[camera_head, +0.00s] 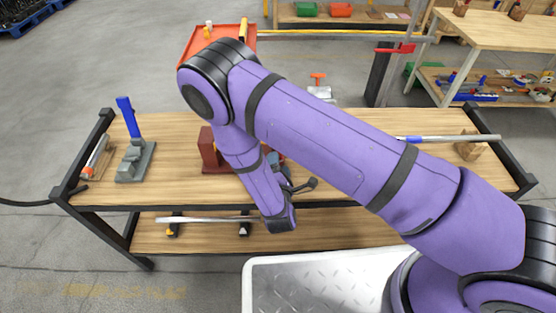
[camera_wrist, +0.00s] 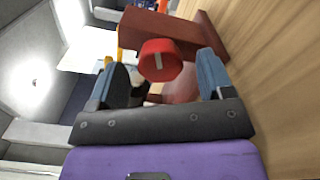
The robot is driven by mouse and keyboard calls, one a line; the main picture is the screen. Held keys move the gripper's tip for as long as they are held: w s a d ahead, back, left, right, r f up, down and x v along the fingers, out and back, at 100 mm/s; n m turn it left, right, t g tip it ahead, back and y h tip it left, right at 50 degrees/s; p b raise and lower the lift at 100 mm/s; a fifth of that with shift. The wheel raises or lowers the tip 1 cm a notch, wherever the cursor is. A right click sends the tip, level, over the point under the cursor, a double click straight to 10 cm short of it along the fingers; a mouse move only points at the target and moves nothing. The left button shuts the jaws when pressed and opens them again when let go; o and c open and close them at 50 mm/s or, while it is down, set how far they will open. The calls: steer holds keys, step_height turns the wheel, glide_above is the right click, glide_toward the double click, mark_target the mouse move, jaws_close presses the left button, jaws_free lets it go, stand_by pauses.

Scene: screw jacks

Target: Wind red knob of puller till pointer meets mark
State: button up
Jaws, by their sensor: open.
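The puller (camera_head: 211,158) is a dark red frame on the workbench, left of centre in the head view and partly behind my arm. In the wrist view its dark red body (camera_wrist: 185,30) lies beyond my fingers. Its round red knob (camera_wrist: 160,60) faces the wrist camera, with a pale bar across its face. My gripper (camera_wrist: 163,72) is open, with one blue-grey finger on each side of the knob and visible gaps between. Contact with the knob does not show. In the head view my arm hides the knob and most of the gripper. I cannot make out the mark.
A grey press with a blue handle (camera_head: 129,118) stands at the bench's left. A grey device with an orange handle (camera_head: 319,90) stands behind the bench top. A wooden block (camera_head: 470,150) and a bar are at the right. A red tray (camera_head: 200,40) is behind.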

steer(key=s, duration=0.8)
steer(key=shift+a, duration=0.15)
steer(key=shift+a, duration=0.1)
